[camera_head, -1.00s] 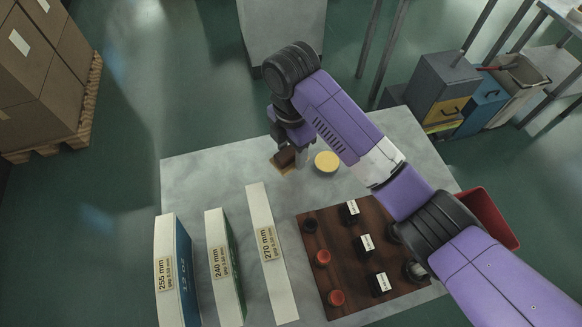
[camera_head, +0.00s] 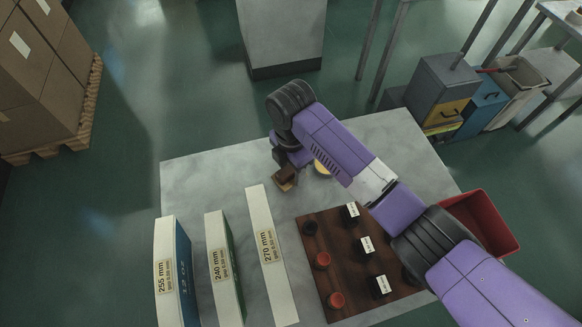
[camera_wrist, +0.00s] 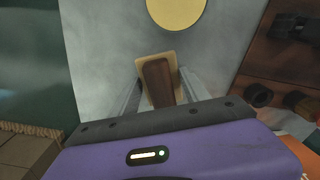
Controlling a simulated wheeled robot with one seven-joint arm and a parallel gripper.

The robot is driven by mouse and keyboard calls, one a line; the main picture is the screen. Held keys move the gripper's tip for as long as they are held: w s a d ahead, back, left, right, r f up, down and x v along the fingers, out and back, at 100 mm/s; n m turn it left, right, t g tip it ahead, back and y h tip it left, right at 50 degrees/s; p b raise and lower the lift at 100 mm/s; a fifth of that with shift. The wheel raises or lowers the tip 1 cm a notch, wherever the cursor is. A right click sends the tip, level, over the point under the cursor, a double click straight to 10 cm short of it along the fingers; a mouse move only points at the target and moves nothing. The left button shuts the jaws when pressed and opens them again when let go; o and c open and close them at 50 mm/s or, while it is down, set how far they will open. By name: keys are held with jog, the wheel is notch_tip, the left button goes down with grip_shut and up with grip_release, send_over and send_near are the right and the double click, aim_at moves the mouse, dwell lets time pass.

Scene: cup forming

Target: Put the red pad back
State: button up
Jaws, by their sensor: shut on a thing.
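My gripper (camera_wrist: 160,88) is shut on a brown block-like handle (camera_wrist: 158,82) with a tan plate (camera_wrist: 171,60) behind it. In the head view the handle (camera_head: 286,174) and plate (camera_head: 285,185) hang at the arm's end, over the grey table; I cannot tell the gap to the table. Two red round pieces (camera_head: 322,261) (camera_head: 336,300) sit on the dark brown board (camera_head: 350,275) at the right of the table. I cannot tell which red piece is the pad. The gripper's fingers are hidden in the head view.
A round yellow disc (camera_wrist: 177,10) lies on the table (camera_head: 215,165), partly behind my arm in the head view. Upright labelled boards (camera_head: 272,255) stand at front left. Black blocks with white labels (camera_head: 367,246) stand on the brown board. A red bin (camera_head: 482,220) is at right.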

jog(key=o, duration=1.3)
jog(key=shift+f, duration=0.1)
notch_tip(320, 180, up, 12)
jog(key=shift+r, duration=0.2)
